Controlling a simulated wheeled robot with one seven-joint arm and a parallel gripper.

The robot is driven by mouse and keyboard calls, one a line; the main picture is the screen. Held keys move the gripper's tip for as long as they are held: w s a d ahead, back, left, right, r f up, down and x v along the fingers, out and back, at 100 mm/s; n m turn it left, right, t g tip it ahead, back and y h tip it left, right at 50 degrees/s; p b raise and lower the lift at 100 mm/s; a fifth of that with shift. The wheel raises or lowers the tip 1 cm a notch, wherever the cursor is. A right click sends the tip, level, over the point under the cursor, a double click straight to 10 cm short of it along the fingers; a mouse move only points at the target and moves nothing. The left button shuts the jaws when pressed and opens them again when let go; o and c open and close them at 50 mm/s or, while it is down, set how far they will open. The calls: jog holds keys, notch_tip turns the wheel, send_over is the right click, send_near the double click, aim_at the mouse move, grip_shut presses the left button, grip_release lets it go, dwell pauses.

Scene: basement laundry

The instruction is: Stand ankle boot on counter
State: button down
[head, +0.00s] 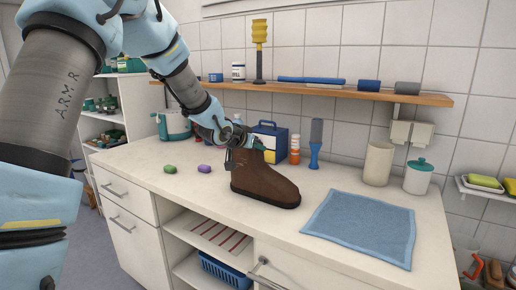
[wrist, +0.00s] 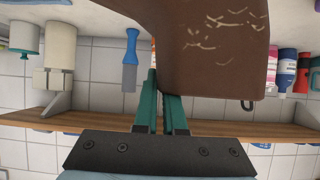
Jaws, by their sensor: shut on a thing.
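The brown ankle boot (head: 265,182) is upright over the white counter (head: 130,158), sole down and toe to the right. Its sole is at or very near the counter top; I cannot tell if it bears on it. My gripper (head: 243,148) is at the top of the boot's shaft, shut on its upper edge. In the wrist view the teal fingers (wrist: 160,85) are close together at the edge of the boot (wrist: 215,45), which shows pale scuff marks. The boot hides part of the fingertips.
A blue cloth (head: 360,226) lies to the right of the boot. Behind are a blue box (head: 270,138), orange bottle (head: 295,150), blue-handled tool (head: 315,150) and beige canister (head: 378,163). A wooden shelf (head: 420,98) runs above.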

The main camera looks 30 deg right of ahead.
jog(key=c, duration=1.4)
grip_release()
jog(key=shift+f, duration=0.1)
jog(key=o, duration=0.4)
